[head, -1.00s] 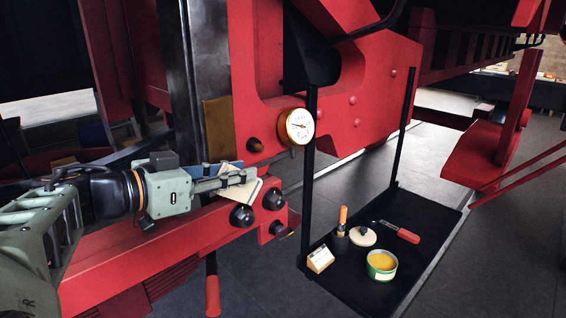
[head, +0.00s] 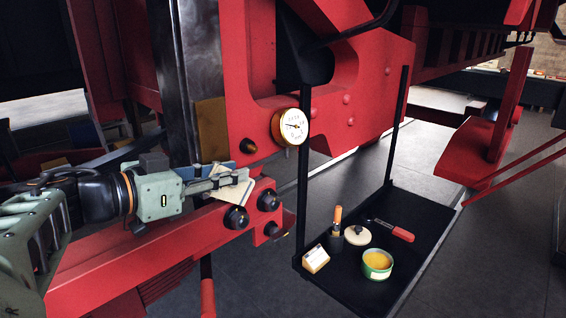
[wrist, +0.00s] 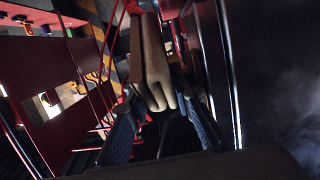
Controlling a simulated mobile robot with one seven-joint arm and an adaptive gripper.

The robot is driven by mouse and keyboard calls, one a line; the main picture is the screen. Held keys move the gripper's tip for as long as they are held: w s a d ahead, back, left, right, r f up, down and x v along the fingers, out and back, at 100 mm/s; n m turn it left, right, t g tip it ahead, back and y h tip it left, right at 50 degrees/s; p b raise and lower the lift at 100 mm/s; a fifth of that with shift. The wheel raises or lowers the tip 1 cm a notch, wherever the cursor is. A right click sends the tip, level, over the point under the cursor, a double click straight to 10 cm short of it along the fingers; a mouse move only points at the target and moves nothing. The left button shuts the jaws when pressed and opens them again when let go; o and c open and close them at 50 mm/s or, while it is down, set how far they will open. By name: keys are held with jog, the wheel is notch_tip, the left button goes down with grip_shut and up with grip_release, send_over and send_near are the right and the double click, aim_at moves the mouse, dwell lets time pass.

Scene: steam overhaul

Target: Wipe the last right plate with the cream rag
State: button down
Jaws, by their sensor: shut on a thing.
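The cream rag (head: 236,192) is pinched in my gripper (head: 236,178) and hangs below the fingers in the head view. In the wrist view the folded rag (wrist: 150,65) shows tan between the dark fingers (wrist: 160,115). A brass-coloured plate (head: 212,125) is on the red frame, above and left of the fingertips and apart from the rag. A blue plate-like piece (head: 190,172) is partly hidden behind the gripper. I cannot tell which is the last right plate, nor whether the rag touches a surface.
Black round bolts (head: 268,200) stick out just below and right of the rag. A gauge (head: 290,127) is to the right. A black hanging tray (head: 425,215) holds an open yellow tin (head: 377,264), a red-handled tool (head: 392,230) and a small card block (head: 316,259).

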jog(key=shift+r+p, duration=0.65)
jog(key=shift+r, duration=1.45)
jog(key=shift+f, duration=0.1)
jog(key=shift+f+b, duration=0.1)
jog(key=shift+b, duration=0.45)
notch_tip(320, 180, down, 4)
jog(key=b, duration=0.4)
